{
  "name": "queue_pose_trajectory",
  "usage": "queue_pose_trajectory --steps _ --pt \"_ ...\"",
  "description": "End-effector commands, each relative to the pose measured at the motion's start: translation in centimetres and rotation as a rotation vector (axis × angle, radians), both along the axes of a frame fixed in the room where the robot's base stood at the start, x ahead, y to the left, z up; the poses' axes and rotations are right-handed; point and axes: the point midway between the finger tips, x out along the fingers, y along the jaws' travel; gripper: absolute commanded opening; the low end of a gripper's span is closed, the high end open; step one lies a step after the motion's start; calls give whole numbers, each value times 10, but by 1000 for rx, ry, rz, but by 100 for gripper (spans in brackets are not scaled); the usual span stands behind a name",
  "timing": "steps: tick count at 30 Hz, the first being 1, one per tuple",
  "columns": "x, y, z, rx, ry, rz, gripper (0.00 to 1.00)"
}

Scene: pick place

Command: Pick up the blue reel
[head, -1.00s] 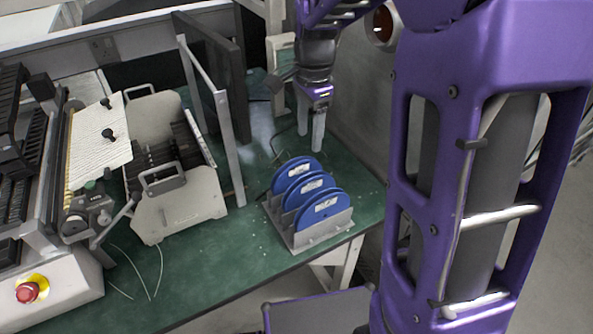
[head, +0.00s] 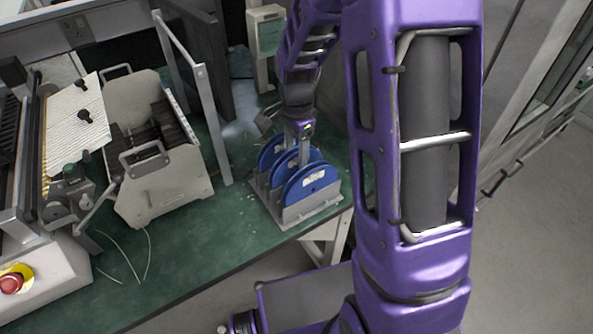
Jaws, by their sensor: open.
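Three blue reels stand upright in a row in a grey slotted rack (head: 312,212): a front reel (head: 309,188) with a white label, a middle reel (head: 281,175) and a back reel (head: 267,160). My gripper (head: 297,155) points down over the row, with its light grey fingers at the upper part of the middle reel, just behind the front one. The jaws are open. The fingertips partly overlap the reels, so I cannot tell whether they touch or straddle one.
The rack stands near the right front edge of the green bench (head: 215,235). A cream machine (head: 168,185) and a grey metal post (head: 213,125) stand left of it. A red emergency button (head: 12,283) is at the far left.

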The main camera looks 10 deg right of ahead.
Motion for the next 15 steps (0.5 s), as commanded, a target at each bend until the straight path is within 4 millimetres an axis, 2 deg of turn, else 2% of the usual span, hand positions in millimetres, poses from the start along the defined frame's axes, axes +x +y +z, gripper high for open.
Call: queue_pose_trajectory --steps 1,6,15 --pt "0 -1 -11 0 5 -1 59" --pt "1 -1 -34 0 4 1 59" --pt "2 -1 -40 0 1 0 59"
